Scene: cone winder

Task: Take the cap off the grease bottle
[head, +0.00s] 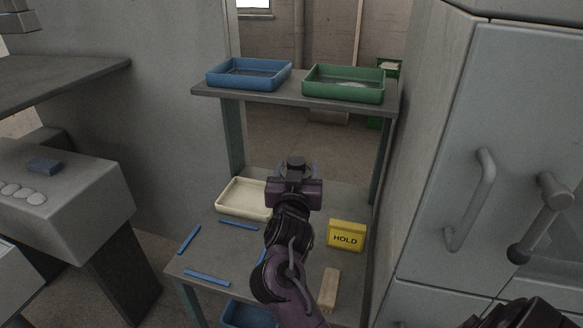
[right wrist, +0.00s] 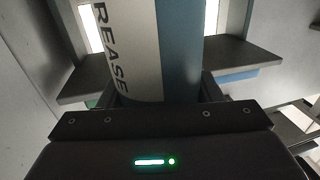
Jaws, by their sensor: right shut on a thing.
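The grease bottle (right wrist: 140,50) fills the upper middle of the right wrist view, with a white side, a blue side and the letters "REASE". My right gripper (right wrist: 150,97) is shut on it, a finger on each side. In the head view my right gripper (head: 296,174) is above the lower shelf of the rack, with its arm in front of it. A dark round top shows just beyond it; I cannot tell for sure that this is the cap. Most of the bottle is hidden there. My left gripper is not in view.
The rack's upper shelf (head: 300,103) holds a blue tray (head: 249,86) and a green tray (head: 343,97). Below are a cream tray (head: 232,211), a yellow HOLD block (head: 346,236), a wooden block (head: 329,290) and several blue strips. A grey cabinet (head: 515,130) stands close on the right.

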